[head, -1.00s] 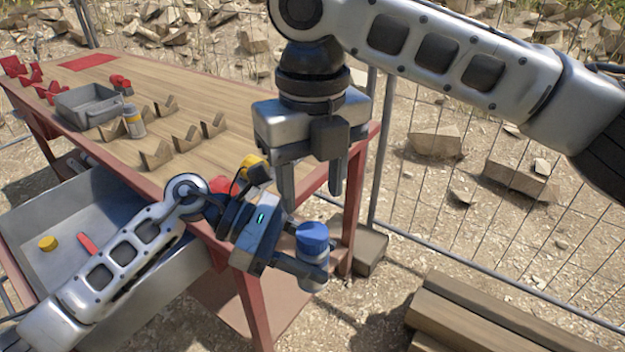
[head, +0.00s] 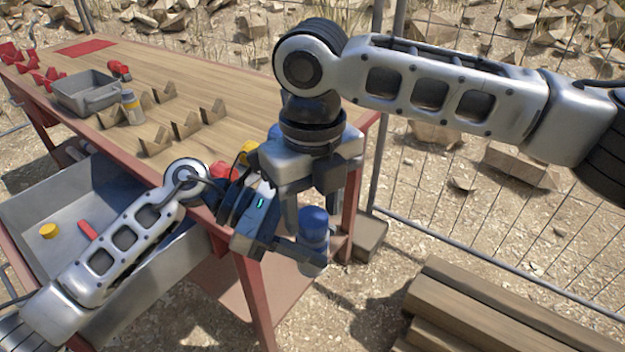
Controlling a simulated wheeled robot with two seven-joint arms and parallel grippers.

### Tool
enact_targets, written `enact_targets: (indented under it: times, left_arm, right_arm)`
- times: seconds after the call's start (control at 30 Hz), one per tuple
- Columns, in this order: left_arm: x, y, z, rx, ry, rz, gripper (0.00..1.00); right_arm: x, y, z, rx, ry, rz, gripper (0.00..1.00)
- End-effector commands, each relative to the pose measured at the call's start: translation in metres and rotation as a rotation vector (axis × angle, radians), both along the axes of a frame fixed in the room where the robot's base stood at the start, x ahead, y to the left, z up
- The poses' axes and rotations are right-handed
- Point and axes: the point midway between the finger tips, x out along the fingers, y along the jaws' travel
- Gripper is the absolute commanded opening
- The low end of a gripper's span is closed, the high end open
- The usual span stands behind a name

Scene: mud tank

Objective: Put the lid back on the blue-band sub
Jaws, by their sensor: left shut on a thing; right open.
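My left gripper (head: 305,250) is shut on the blue-band sub (head: 316,246), a short grey cylinder held upright off the table's front right corner. A blue cap-like piece (head: 314,222) sits at its top; I cannot tell whether it is fully seated. My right gripper (head: 319,208) points down from above, open, with its fingers on either side of the blue piece's upper part. I cannot tell whether they touch it. The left fingers hide part of the grey body.
The wooden table (head: 215,80) holds wooden cradles (head: 187,124), a yellow-band sub (head: 131,108), a grey bin (head: 88,92) and red pieces. A yellow cap (head: 248,151) is near my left wrist. An open drawer (head: 90,200) holds another yellow cap (head: 48,231). Timbers (head: 500,305) lie at lower right.

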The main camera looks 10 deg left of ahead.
Motion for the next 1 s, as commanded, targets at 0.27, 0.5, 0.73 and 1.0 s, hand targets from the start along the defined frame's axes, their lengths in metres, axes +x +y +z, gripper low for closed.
enact_targets:
  times: [0.27, 0.5, 0.73, 1.0]
  left_arm:
    - [0.0002, -0.0003, 0.0014, -0.003, -0.002, 0.000, 0.00]
    - [0.0002, -0.0003, 0.0014, -0.003, -0.002, 0.000, 0.00]
    - [0.0002, -0.0002, 0.0013, -0.002, -0.002, 0.000, 0.00]
    - [0.0002, -0.0001, 0.0013, -0.002, -0.002, 0.000, 0.00]
  right_arm:
    - [-0.0003, -0.0001, -0.0111, 0.000, 0.000, 0.000, 0.47]
    - [-0.0003, -0.0002, -0.0108, 0.000, 0.000, 0.000, 0.28]
    - [-0.0005, -0.0002, -0.0111, -0.001, 0.002, -0.058, 0.11]
    - [-0.0002, -0.0005, -0.0110, -0.002, 0.000, -0.290, 0.11]
